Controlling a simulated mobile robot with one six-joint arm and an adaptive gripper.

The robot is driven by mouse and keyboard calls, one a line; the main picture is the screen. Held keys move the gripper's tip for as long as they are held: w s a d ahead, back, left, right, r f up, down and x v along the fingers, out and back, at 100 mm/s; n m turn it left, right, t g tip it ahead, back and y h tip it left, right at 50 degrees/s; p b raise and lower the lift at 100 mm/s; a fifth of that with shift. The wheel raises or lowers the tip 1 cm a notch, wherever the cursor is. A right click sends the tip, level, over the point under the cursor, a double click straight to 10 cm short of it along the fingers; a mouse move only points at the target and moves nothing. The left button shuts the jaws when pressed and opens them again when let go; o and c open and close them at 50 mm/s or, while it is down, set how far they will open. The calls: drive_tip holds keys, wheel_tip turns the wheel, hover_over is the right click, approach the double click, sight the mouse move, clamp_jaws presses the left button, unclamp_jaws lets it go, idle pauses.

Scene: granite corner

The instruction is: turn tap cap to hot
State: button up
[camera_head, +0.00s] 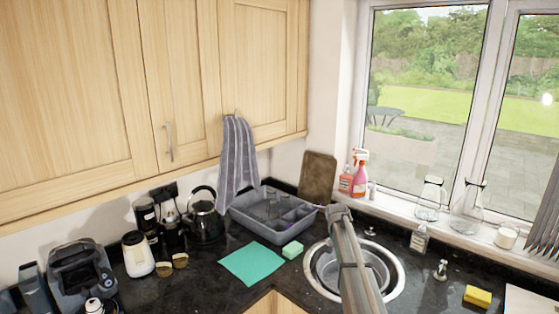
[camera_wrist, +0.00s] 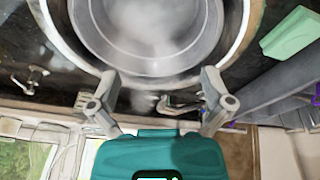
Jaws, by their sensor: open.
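A round metal sink (camera_head: 396,290) is set in the dark worktop, partly hidden behind my arm. In the wrist view its rim (camera_wrist: 236,45) and bowl fill the top. A small metal tap fitting (camera_head: 440,270) stands right of the sink; another (camera_head: 370,232) stands behind it. In the wrist view, one metal fitting (camera_wrist: 36,78) is at the left and another (camera_wrist: 180,104) lies between my fingers, nearer the right one. My gripper (camera_wrist: 160,76) is open and empty, its fingertips over the sink edge. I cannot tell which fitting is hot, or the cap's setting.
A grey dish rack (camera_head: 262,222) and green sponge (camera_head: 292,249) are left of the sink. A small bottle (camera_head: 419,239) stands behind it, and a yellow sponge (camera_head: 477,296) lies right. Glass jugs (camera_head: 467,209) and spray bottles (camera_head: 360,178) are on the sill.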

drive_tip(key=s+a+f+n+b, duration=0.2)
drive_tip(key=s, duration=1.1)
drive_tip(key=s+a+f+n+g+y+b, duration=0.1)
drive_tip(key=s+a+f, duration=0.1)
drive_tip(key=s, duration=1.1)
drive_tip(key=s+a+f+n+g+y+b, duration=0.1)
drive_tip(key=s+a+f+n+b, duration=0.1)
drive_tip(key=s, duration=1)
drive_tip(key=shift+s+a+f+n+b, duration=0.3)
drive_tip(key=shift+s+f+b, duration=0.1)
drive_tip(key=shift+f, duration=0.1)
